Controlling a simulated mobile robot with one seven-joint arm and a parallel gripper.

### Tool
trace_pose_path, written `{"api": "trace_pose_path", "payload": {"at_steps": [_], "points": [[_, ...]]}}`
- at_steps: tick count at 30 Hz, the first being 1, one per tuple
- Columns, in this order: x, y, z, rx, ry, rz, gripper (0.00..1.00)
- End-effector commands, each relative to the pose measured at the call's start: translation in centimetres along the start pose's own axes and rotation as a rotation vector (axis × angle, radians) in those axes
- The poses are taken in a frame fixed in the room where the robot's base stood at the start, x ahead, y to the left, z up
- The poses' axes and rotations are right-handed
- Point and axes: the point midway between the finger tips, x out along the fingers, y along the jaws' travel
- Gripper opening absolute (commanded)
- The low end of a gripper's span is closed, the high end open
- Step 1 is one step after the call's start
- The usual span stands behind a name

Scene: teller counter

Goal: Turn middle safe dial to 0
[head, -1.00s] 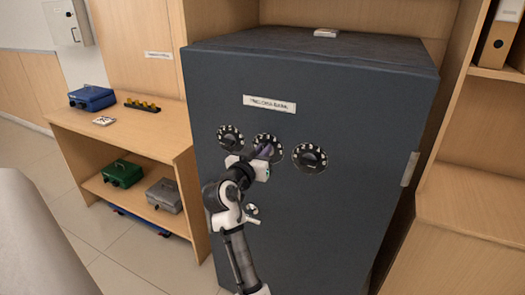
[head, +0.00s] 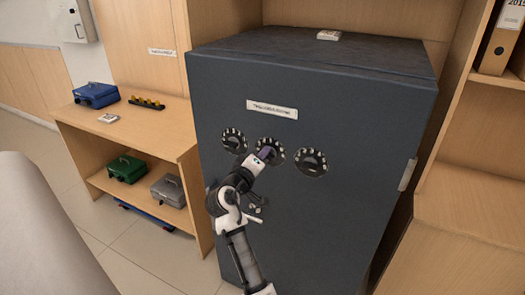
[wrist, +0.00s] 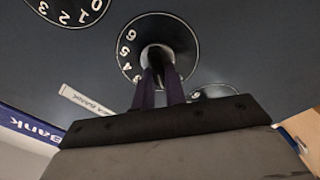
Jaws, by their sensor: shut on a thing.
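The dark grey safe (head: 330,105) has three black dials with white numbers in a row on its front. The middle dial (head: 276,146) is partly hidden behind my gripper (head: 266,154). In the wrist view the middle dial (wrist: 180,28) shows the numbers 4, 5 and 6 on its left side; the 0 cannot be made out. My gripper's two dark fingers (wrist: 160,75) are shut on the knob at the dial's centre. The left dial (head: 233,140) and the right dial (head: 310,162) are free of the gripper.
A small handle (head: 257,204) sits low on the safe door, close to my arm. A wooden shelf (head: 150,140) with cash boxes stands at left, and a wooden cabinet (head: 475,195) at right. The floor in front at left is clear.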

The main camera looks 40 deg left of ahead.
Motion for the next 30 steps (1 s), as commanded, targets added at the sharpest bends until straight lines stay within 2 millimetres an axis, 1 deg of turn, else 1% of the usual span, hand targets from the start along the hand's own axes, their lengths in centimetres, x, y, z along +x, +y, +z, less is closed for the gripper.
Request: {"api": "trace_pose_path", "payload": {"at_steps": [6, 15, 21, 30], "points": [[0.00, -0.08, -0.10, -0.203, -0.001, -0.002, 0.00], [-0.01, -0.41, 0.03, -0.424, 0.000, -0.002, 0.00], [-0.01, -0.60, 0.12, -0.516, 0.000, -0.002, 0.00], [-0.01, -0.74, 0.22, -0.570, 0.000, -0.001, 0.00]]}}
